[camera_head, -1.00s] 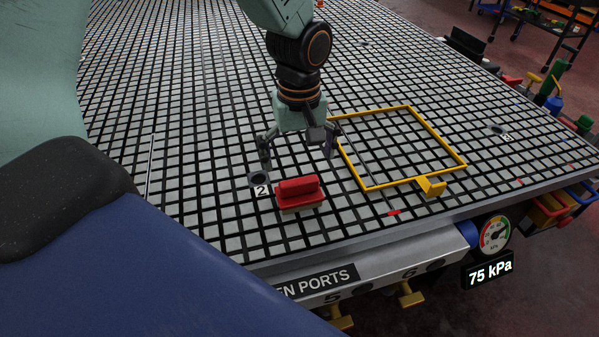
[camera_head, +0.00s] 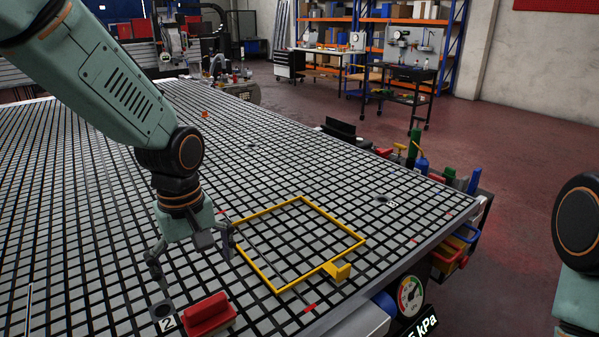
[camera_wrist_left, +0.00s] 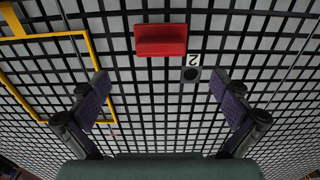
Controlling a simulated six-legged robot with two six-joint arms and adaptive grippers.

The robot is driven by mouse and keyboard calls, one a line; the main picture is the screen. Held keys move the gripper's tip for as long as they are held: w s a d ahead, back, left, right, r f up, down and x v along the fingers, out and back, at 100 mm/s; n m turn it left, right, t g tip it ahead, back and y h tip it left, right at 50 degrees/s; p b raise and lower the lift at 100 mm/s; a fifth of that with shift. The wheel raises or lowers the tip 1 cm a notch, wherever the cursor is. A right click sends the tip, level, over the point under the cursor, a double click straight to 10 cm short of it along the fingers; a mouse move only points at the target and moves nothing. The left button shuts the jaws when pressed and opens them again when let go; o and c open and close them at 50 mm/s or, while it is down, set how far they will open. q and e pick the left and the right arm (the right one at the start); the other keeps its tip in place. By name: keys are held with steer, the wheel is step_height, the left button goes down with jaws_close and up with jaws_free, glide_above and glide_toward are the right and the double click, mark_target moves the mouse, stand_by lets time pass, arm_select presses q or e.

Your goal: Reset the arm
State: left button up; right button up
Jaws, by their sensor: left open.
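My left gripper (camera_head: 192,262) is open and empty above the grid table (camera_head: 90,215). In the left wrist view its two fingers (camera_wrist_left: 164,108) are spread wide with nothing between them but grid. A red block with a handle-like top (camera_head: 209,316) sits on the table just in front of the gripper, apart from it. It also shows in the left wrist view (camera_wrist_left: 161,40), beyond the fingertips. My right arm (camera_head: 580,250) shows at the right edge, off the table; its gripper is out of the picture.
A yellow square frame (camera_head: 335,228) lies on the grid right of the left gripper. A port marked 2 (camera_head: 161,311) is beside the red block. A pressure gauge (camera_head: 410,295) hangs on the table's side. Shelves (camera_head: 385,30) and a black cart (camera_head: 400,85) stand behind.

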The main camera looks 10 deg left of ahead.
mark_target(206, 304)
arm_select(q)
step_height(206, 304, down, 12)
steer(key=shift+r+b, duration=0.25)
steer(key=shift+b, duration=0.65)
steer(key=shift+a+r, duration=0.1)
steer(key=shift+r, duration=0.25)
steer(key=shift+r, duration=0.15)
